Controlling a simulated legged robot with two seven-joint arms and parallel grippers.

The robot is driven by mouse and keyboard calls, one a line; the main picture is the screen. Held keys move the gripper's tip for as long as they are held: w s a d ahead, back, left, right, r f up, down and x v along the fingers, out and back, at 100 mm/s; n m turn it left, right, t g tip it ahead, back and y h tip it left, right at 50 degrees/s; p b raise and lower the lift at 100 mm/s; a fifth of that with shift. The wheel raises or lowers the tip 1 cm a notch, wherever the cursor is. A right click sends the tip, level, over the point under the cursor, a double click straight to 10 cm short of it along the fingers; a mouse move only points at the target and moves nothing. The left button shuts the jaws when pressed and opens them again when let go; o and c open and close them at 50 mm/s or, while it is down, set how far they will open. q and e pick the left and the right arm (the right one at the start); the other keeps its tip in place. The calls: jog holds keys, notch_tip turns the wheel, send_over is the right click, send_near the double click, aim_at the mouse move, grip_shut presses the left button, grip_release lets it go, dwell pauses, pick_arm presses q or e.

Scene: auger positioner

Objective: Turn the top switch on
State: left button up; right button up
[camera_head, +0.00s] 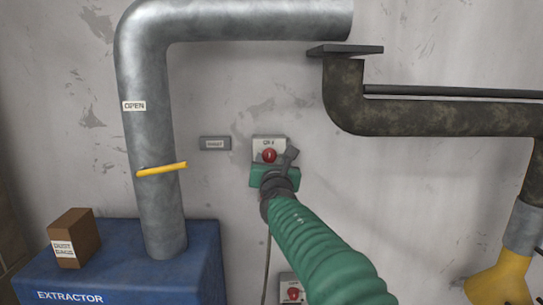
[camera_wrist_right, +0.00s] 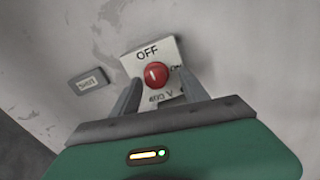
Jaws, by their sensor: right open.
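The top switch is a pale wall box (camera_head: 262,143) with a round red knob (camera_head: 269,156). It also shows in the right wrist view (camera_wrist_right: 140,59), with OFF above the knob (camera_wrist_right: 155,75), ON at its right and a voltage label below. The knob's white mark points up, roughly toward OFF. My right gripper (camera_head: 277,161) is in front of the switch, its green body hiding the box's lower part. In the wrist view its open fingers (camera_wrist_right: 159,78) appear on either side of the knob. I cannot tell whether they touch it. My left gripper is out of view.
A second switch box with a red knob (camera_head: 293,294) is lower on the wall. A small grey label plate (camera_head: 215,143) is left of the top switch. A grey pipe with a yellow lever (camera_head: 162,169) rises from the blue extractor (camera_head: 110,270). A dark pipe (camera_head: 430,117) is at right.

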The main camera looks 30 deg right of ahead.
jog(key=shift+w+r, duration=0.15)
jog(key=shift+w, duration=0.25)
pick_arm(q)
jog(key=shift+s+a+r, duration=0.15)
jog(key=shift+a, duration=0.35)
pick_arm(e)
jog(key=shift+w+a, duration=0.1)
jog(key=shift+a, duration=0.2)
jog(key=shift+c, duration=0.4)
jog(key=shift+c, duration=1.2)
jog(key=shift+d, duration=0.35)
jog(key=c, duration=0.7)
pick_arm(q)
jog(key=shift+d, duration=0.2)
pick_arm(e)
jog(key=shift+a, duration=0.1)
grip_shut()
